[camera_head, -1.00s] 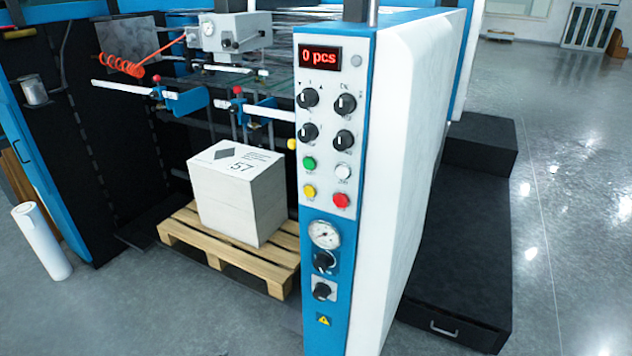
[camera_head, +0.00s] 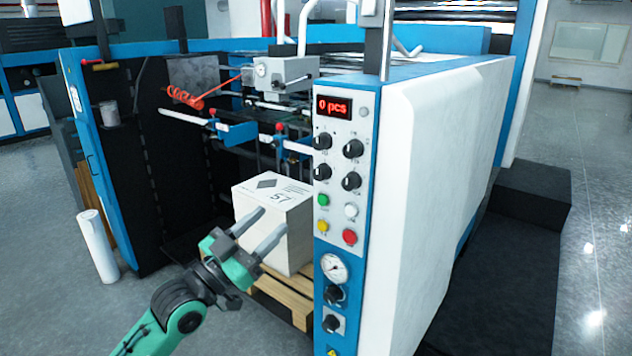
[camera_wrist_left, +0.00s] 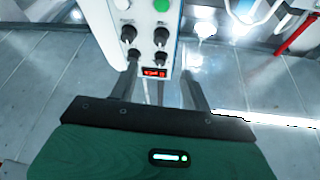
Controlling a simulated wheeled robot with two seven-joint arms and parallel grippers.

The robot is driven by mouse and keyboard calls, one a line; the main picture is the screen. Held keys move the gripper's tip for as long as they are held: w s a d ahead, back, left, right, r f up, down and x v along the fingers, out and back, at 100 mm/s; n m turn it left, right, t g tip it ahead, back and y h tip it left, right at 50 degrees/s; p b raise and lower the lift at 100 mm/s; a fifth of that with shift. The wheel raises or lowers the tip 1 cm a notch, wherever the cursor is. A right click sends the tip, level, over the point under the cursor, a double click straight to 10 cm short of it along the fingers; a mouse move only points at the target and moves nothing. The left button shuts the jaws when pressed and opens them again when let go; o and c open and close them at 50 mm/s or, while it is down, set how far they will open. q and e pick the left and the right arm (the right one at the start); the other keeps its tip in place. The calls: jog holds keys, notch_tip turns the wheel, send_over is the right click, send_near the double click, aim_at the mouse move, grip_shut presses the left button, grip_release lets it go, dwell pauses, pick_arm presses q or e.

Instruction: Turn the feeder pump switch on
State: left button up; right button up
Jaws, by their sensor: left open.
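The control panel (camera_head: 337,190) is on the front of the blue and white machine. It has several black rotary knobs, such as the upper-right knob (camera_head: 353,149) and lower-left knob (camera_head: 322,172). Two more, a middle knob (camera_head: 336,294) and a bottom knob (camera_head: 331,323), sit below the gauge. Their labels are too small to read, so I cannot tell which is the feeder pump switch. My left gripper (camera_head: 269,223) is open and empty, left of the panel and apart from it. The left wrist view shows the panel upside down, with its display (camera_wrist_left: 154,72) between the fingers. My right gripper is not in view.
A red display (camera_head: 333,106) reads "0 pcs". Green, white, yellow and red buttons (camera_head: 349,237) lie above the gauge (camera_head: 334,268). Behind my left gripper, a white stack (camera_head: 285,200) stands on a wooden pallet (camera_head: 275,292). A white roll (camera_head: 97,245) stands at left.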

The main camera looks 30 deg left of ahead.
aim_at(317, 177)
pick_arm(q)
jog(key=p+x, duration=0.5)
jog(key=x, duration=0.7)
jog(key=shift+a, duration=0.1)
jog(key=shift+w+r+p, duration=0.2)
jog(key=shift+w+p, duration=0.2)
jog(key=shift+w, duration=0.25)
jog(key=c, duration=1)
